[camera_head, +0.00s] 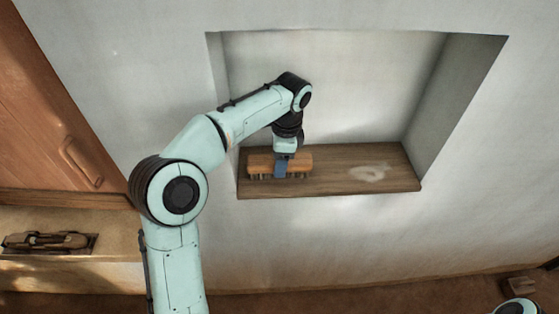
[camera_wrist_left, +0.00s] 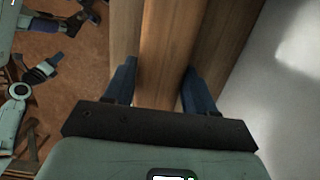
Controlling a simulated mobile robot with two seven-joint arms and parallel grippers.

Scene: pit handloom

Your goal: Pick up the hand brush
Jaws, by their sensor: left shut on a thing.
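The hand brush (camera_head: 300,161) has an orange-brown wooden body with bristles on its underside. It is at the left end of the wooden shelf board in the wall niche. My left gripper (camera_head: 281,169) reaches down from above and is shut on the middle of the brush body. In the left wrist view the brush (camera_wrist_left: 166,45) runs lengthwise between the two blue fingers of my left gripper (camera_wrist_left: 160,84). Whether the bristles still touch the board is hard to tell. My right gripper cannot be made out clearly; parts of my own body show at the left there.
The wooden shelf board (camera_head: 330,182) has a pale dusty patch (camera_head: 368,172) on its right half. The niche's side wall (camera_head: 450,100) closes it on the right. A wooden door (camera_head: 60,110) stands at the left, above a ledge holding a wooden object (camera_head: 45,241).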

